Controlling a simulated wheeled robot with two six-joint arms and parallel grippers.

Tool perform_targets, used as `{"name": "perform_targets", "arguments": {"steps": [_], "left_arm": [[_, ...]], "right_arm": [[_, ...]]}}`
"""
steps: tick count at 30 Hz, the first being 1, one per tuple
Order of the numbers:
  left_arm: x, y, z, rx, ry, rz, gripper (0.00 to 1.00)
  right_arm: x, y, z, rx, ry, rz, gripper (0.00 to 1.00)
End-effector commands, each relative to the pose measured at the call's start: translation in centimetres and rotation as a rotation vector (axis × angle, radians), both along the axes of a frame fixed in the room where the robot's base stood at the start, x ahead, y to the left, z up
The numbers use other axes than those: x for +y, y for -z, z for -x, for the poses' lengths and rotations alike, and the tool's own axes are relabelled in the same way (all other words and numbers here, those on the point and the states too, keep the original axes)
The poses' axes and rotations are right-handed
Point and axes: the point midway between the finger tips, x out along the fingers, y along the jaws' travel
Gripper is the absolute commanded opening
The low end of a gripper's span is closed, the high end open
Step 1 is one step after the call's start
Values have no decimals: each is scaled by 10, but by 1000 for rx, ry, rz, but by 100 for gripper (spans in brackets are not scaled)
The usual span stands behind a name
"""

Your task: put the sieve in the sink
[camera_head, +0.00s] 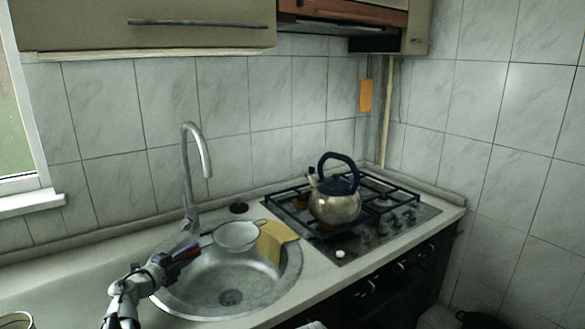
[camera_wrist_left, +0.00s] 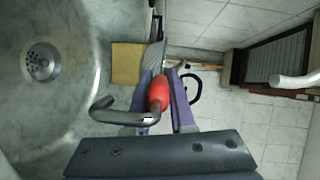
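The sieve (camera_head: 237,235) has a round pale mesh bowl and a red handle; it appears over the back right part of the round metal sink (camera_head: 190,301). My left gripper (camera_head: 187,255) is shut on the red handle. The left wrist view shows the sieve's red handle (camera_wrist_left: 158,93) between the two purple fingers of the left gripper (camera_wrist_left: 161,98), with a bent grey metal end beside it. The sink basin (camera_wrist_left: 85,70) with its drain lies at the left there. The exact height of the sieve above the basin is hard to tell. My right gripper is out of view.
A tall faucet (camera_head: 187,170) stands behind the sink. A yellow-brown cloth or board (camera_head: 275,238) lies at the sink's right rim, just beside the sieve. A kettle (camera_head: 335,200) stands on the gas stove (camera_head: 385,226) to the right.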

Motion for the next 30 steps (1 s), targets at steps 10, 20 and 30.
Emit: {"name": "perform_targets", "arguments": {"steps": [10,20,30], "left_arm": [[0,0,0,0,0,0,57],[1,0,2,0,0,0,57],[23,-5,47,0,-3,1,57]], "right_arm": [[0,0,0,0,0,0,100],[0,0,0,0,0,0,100],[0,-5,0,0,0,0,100]]}}
